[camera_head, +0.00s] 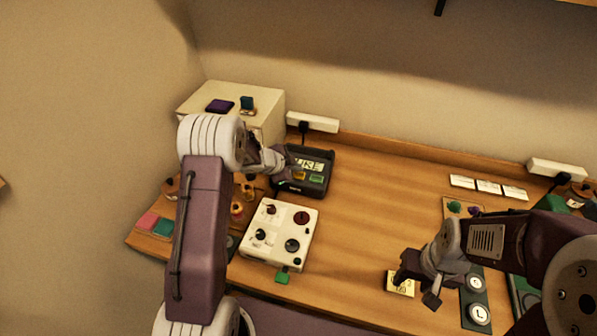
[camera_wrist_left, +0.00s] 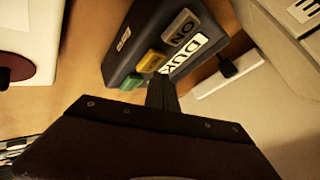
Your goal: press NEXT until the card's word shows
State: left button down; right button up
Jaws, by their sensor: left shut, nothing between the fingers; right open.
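A dark display box (camera_head: 303,187) stands at the back left of the table. Its lit window (camera_head: 309,166) shows letters ending in UKE in the head view; in the left wrist view the window (camera_wrist_left: 198,52) shows DUK, partly cut off. A yellow button (camera_wrist_left: 150,61) and a green button (camera_wrist_left: 131,82) are on its face. My left gripper (camera_head: 284,161) is shut and empty at the box's left side; its fingers (camera_wrist_left: 162,92) appear close to the buttons, contact unclear. My right gripper (camera_head: 420,287) is open above a small yellowish card (camera_head: 398,290), whose print I cannot read.
A cream box with knobs (camera_head: 281,232) stands in front of the display box. A white cabinet (camera_head: 263,100) is behind my left arm. White cards (camera_head: 488,187) lie at the back right. The table's middle (camera_head: 365,215) is clear.

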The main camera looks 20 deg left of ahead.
aim_at(297, 175)
pick_arm(q)
jog(key=shift+r, duration=0.15)
notch_tip(297, 175, up, 5)
jog(key=p, duration=0.5)
jog(key=shift+r, duration=0.1)
dwell(1.3)
